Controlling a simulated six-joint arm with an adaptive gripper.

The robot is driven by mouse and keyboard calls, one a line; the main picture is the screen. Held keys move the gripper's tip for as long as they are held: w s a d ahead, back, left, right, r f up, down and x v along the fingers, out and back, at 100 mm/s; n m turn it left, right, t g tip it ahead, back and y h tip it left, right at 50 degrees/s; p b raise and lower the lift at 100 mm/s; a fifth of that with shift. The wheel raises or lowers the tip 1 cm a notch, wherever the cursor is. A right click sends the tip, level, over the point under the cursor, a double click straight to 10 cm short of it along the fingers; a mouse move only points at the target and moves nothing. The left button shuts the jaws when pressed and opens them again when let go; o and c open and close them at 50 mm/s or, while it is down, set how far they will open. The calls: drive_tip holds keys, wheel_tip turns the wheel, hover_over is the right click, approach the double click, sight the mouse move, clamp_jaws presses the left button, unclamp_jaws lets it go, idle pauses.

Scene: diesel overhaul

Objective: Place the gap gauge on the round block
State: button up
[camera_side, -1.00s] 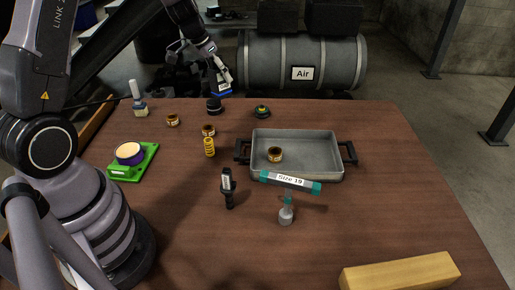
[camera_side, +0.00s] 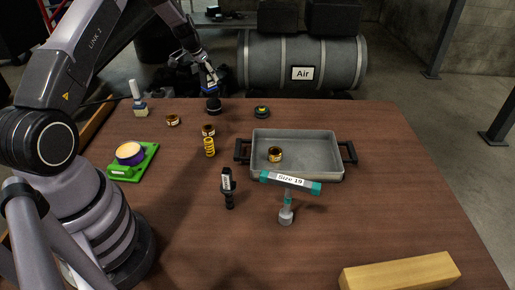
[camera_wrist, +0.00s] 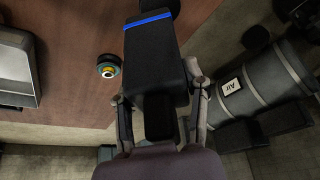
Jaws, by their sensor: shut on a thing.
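My gripper (camera_side: 211,88) is at the far left of the table in the side view. It is shut on a dark block-shaped piece with a blue band, which I take for the gap gauge (camera_side: 211,93). In the wrist view the gap gauge (camera_wrist: 155,60) lies between my fingers and fills the middle. The black round block (camera_side: 213,107) stands upright on the table, directly below the gauge in the side view. I cannot tell whether the two touch. In the wrist view the gauge covers most of what lies beneath it.
A yellow-topped round part (camera_side: 262,112) stands to the right. A grey tray (camera_side: 315,151) holds a brass ring. A bottle (camera_side: 139,107), several brass rings, a yellow spring (camera_side: 209,147) and a green fixture (camera_side: 147,166) stand nearer or left. The air tank (camera_side: 333,62) is behind the table.

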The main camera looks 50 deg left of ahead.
drive_tip(key=w+f, duration=0.1)
drive_tip(key=w+a+f, duration=0.1)
drive_tip(key=shift+f, duration=1.7)
drive_tip(key=shift+f, duration=0.2)
drive_tip(key=o, duration=1.2)
